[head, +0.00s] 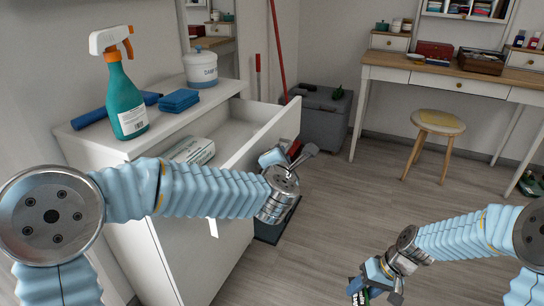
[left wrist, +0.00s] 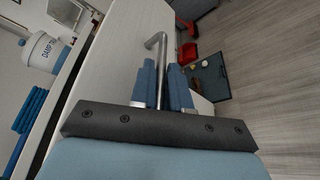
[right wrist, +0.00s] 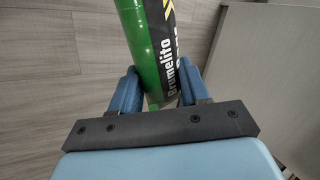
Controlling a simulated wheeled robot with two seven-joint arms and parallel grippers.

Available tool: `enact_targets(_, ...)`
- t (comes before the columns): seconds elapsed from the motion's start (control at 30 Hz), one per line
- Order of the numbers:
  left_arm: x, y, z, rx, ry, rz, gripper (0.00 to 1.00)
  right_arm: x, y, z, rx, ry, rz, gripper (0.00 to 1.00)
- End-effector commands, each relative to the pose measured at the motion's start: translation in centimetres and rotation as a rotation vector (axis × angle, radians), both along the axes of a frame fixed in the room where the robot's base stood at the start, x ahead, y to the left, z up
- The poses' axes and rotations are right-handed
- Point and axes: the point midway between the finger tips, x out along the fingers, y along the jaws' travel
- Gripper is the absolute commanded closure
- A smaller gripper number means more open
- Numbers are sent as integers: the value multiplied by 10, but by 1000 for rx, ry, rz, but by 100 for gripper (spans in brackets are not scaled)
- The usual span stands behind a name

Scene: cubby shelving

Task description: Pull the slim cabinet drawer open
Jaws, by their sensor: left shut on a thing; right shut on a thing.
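The slim white cabinet (head: 165,225) stands at the left in the head view. Its top drawer (head: 262,140) is pulled out, and a pale box (head: 190,150) lies inside. My left gripper (left wrist: 162,85) is shut on the drawer's grey metal bar handle (left wrist: 157,42) in the left wrist view. My right gripper (right wrist: 157,85) is shut on a green cylinder (right wrist: 148,40) with black and yellow label marks, away from the cabinet at the lower right of the head view (head: 376,280).
On the cabinet top stand a green spray bottle (head: 125,95), a blue folded cloth (head: 179,101), a blue roll (head: 100,114) and a white canister (head: 200,68). A grey bin (head: 322,118) stands behind. A stool (head: 438,124) and desk (head: 430,75) are farther right. Open floor lies between.

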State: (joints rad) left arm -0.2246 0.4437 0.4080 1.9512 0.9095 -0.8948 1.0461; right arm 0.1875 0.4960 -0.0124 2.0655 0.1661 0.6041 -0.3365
Motion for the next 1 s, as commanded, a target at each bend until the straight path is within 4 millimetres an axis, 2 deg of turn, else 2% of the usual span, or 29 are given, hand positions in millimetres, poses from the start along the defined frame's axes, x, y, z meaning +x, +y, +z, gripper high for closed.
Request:
enact_targets(0.37, -1, -2, -1, 1, 2, -1, 100, 0, 0, 0, 0, 0, 0, 100)
enact_targets(0.4, -1, -2, -1, 1, 2, -1, 78, 0, 0, 0, 0, 0, 0, 100)
enact_targets(0.5, -1, -1, -1, 1, 2, -1, 63, 0, 0, 0, 0, 0, 0, 100)
enact_targets(0.83, -4, -1, 1, 0, -1, -1, 63, 0, 0, -1, 0, 0, 0, 100)
enact_targets(1.0, -29, 0, 6, 1, -3, -1, 63, 0, 0, -4, 0, 0, 0, 100)
